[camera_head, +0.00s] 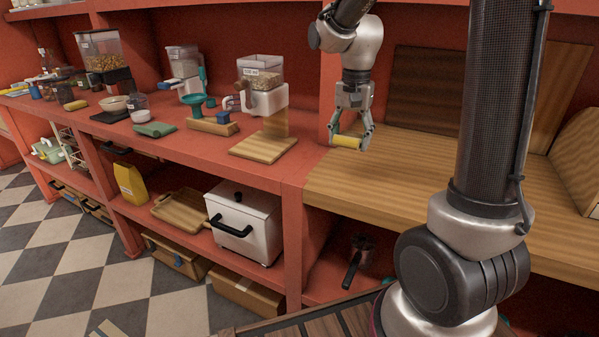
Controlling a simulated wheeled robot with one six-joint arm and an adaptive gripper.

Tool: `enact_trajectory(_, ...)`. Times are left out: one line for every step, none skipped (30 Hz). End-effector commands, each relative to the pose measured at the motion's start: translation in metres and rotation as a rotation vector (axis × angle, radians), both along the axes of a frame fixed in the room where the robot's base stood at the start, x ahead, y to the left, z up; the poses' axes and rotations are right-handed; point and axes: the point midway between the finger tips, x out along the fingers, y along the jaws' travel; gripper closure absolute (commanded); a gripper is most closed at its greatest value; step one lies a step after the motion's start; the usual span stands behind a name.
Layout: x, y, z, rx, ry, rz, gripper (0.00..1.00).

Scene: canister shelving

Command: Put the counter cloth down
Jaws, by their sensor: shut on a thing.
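My gripper (350,136) points down over the wooden counter section (415,180), near its left end. It is shut on a small yellow roll (347,142), which I take to be the counter cloth. The roll lies across between the fingertips, close above the wood; I cannot tell whether it touches. A green folded cloth (154,130) lies flat on the red counter (215,143) to the left.
A wooden board (264,147) under a dispenser (262,98) stands left of my gripper. A blue block (223,118), canisters and bowls crowd the red counter. The wooden surface right of my gripper is bare.

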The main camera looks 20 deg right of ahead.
Motion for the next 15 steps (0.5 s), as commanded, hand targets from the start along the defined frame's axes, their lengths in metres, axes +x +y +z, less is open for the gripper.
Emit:
enact_trajectory(0.0,0.0,0.0,0.0,0.001,-0.006,0.64)
enact_trajectory(-0.001,0.0,-0.002,0.0,0.004,-0.011,0.64)
enact_trajectory(-0.001,0.0,-0.006,-0.001,0.006,-0.015,0.64)
enact_trajectory(-0.002,0.0,-0.011,-0.001,0.011,-0.024,0.64)
enact_trajectory(-0.003,0.0,-0.017,-0.001,0.013,-0.029,0.64)
enact_trajectory(-0.003,0.0,-0.025,-0.001,0.013,-0.033,0.64)
enact_trajectory(-0.003,0.0,-0.031,-0.001,0.013,-0.034,0.64)
enact_trajectory(-0.003,0.0,-0.038,0.0,0.014,-0.034,0.64)
enact_trajectory(-0.002,0.0,-0.045,-0.001,0.012,-0.034,0.64)
enact_trajectory(-0.003,0.0,-0.05,-0.001,0.012,-0.034,0.64)
enact_trajectory(-0.003,0.0,-0.054,0.0,0.011,-0.034,0.64)
enact_trajectory(-0.002,0.0,-0.058,-0.001,0.012,-0.033,0.64)
enact_trajectory(-0.002,0.0,-0.061,-0.001,0.011,-0.033,0.64)
enact_trajectory(-0.002,0.0,-0.063,-0.001,0.009,-0.033,0.64)
enact_trajectory(-0.002,0.0,-0.068,0.0,0.01,-0.033,0.64)
